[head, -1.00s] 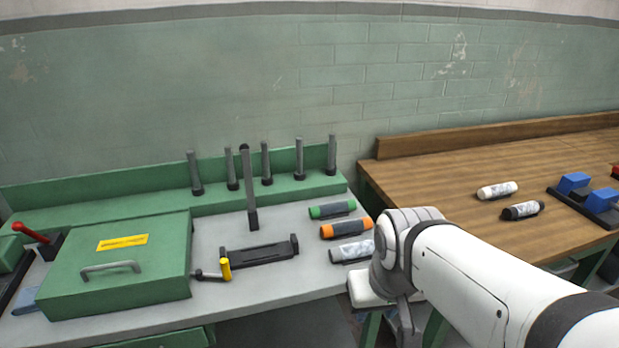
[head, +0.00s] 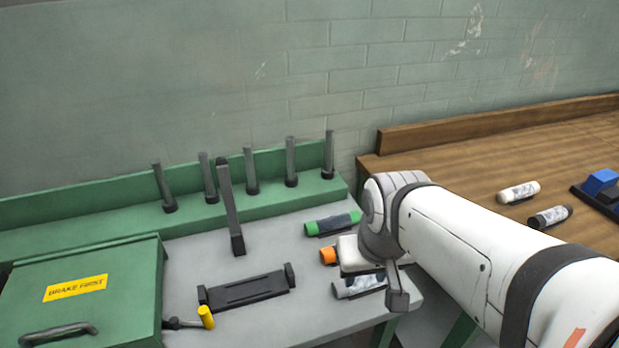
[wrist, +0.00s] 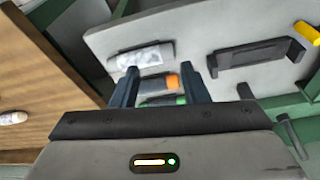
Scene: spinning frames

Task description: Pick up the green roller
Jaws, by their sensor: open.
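The green roller (head: 333,222) lies on the grey bench top at the back of a row of rollers, just left of my arm in the head view. In the wrist view only part of the green roller (wrist: 180,100) shows, low between the fingers and close to my gripper's body. My gripper (wrist: 160,70) is open and empty, its two dark fingers apart. The orange roller (wrist: 172,81) also shows between the fingers.
A grey-white roller (head: 358,286) lies at the row's front. A black cradle (head: 247,290) with a yellow-handled crank (head: 206,317) lies left of it. A leaning dark lever (head: 230,205) and several upright pegs (head: 251,170) stand behind. A green box (head: 120,290) is at left, a wooden table (head: 460,165) at right.

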